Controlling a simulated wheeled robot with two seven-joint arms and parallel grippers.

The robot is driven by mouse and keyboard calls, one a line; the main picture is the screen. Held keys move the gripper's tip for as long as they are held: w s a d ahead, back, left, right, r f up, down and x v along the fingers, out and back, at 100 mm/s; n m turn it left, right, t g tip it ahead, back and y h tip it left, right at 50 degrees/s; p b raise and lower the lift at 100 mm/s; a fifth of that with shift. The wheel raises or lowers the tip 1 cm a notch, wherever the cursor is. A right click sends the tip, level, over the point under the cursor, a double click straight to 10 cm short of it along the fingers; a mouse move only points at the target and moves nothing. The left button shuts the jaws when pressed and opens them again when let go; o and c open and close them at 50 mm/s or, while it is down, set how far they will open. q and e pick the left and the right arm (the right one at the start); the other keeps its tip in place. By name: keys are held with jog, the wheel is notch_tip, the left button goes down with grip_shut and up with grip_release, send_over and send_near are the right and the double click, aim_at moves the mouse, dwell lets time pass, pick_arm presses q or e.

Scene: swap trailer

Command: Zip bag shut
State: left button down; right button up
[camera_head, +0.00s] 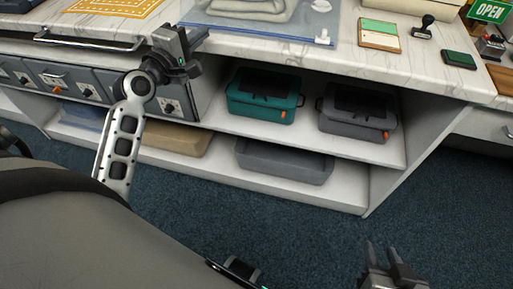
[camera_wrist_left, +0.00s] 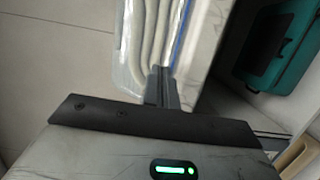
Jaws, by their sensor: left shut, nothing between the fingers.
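The clear zip bag (camera_head: 290,22) lies flat on the marble counter at the top of the head view, with folded pale cloth inside; its far part is cut off. A white and blue zip slider (camera_head: 322,38) sits near the right end of its near edge. My left gripper (camera_head: 183,44) is shut and empty at the counter's front edge, near the bag's left end. In the left wrist view its fingers (camera_wrist_left: 162,84) overlap the bag (camera_wrist_left: 150,30) and its blue strip; contact cannot be told. My right gripper (camera_head: 384,262) is open and empty, low over the floor.
Below the counter, a teal case (camera_head: 264,96) and a grey case (camera_head: 356,114) stand on a shelf. Grey drawers (camera_head: 70,82) are at left. A green and cream pad (camera_head: 379,34), a stamp (camera_head: 423,28) and an ink pad (camera_head: 459,60) lie right of the bag.

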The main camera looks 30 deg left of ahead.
pick_arm(q)
jog(key=s+d+f+m+g+h+p, duration=0.1)
jog(key=s+d+f+m, duration=0.3)
jog(key=d, duration=0.4)
jog(key=s+d+f+m+g+h+p, duration=0.1)
jog(key=s+d+f+m+g+p, duration=0.2)
jog(key=s+d+m, duration=0.4)
jog(key=s+d+f+m+g+h+p, duration=0.1)
jog(key=s+d+f+m+g+p, duration=0.2)
jog(key=s+d+f+m, duration=0.3)
jog(key=shift+s+d+f+m+p, duration=0.25)
jog(key=shift+d+f+m+p, duration=0.2)
jog(key=shift+d+m, duration=0.95)
jog(key=shift+s+d, duration=0.15)
jog(key=shift+d, duration=0.1)
